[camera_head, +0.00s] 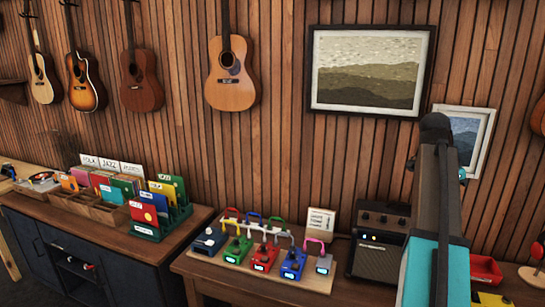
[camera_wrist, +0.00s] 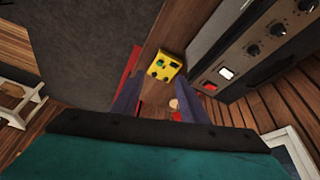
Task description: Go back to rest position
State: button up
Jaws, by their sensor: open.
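My gripper (camera_wrist: 158,98) shows in the wrist view with its two dark fingers spread apart and nothing between them. A yellow pedal-like box (camera_wrist: 162,66) lies beyond the fingertips on a brown wooden surface, apart from them. In the head view my teal and grey arm stands upright at the right, in front of the amplifier (camera_head: 378,258). The fingers cannot be made out clearly there.
Several coloured pedals (camera_head: 264,256) stand in a row on the wooden table (camera_head: 250,283), left of the amplifier. A red tray (camera_head: 485,268) is right of my arm. Record crates (camera_head: 90,207) stand at left. Guitars (camera_head: 231,73) and a framed picture (camera_head: 368,70) hang behind.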

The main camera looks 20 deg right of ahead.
jog(key=w+a+f+n+g+y+b, duration=0.1)
jog(key=w+a+f+n, duration=0.15)
jog(key=a+f, duration=0.6)
jog(key=w+a+f+n+g+b, duration=0.1)
jog(key=w+a+f, duration=0.3)
jog(key=f, duration=1)
jog(key=w+a+f+n+g+y+b, duration=0.1)
jog(key=w+a+f+b, duration=0.15)
jog(key=a+f, duration=0.65)
jog(key=s+a+f+n+b, duration=0.15)
jog(key=a+f, duration=0.25)
jog(key=f, duration=0.4)
jog(key=s+a+f+n+g, duration=0.15)
jog(key=a+f, duration=0.25)
jog(key=f, duration=0.4)
jog(key=s+a+f+n, duration=0.2)
jog(key=s+a+f, duration=0.1)
jog(key=f, duration=0.6)
jog(key=s+a+f+n+b, duration=0.1)
jog(key=s+a+f+n, duration=0.5)
jog(key=s+f, duration=0.5)
jog(key=s+a+f+n+y+b, duration=0.1)
jog(key=s+a+f+n, duration=0.5)
jog(key=s+a+f, duration=0.5)
jog(key=shift+s+a+f+y+b, duration=0.2)
jog(key=shift+f+y+b, duration=0.1)
jog(key=shift+f+b, duration=0.1)
jog(key=shift+t, duration=0.25)
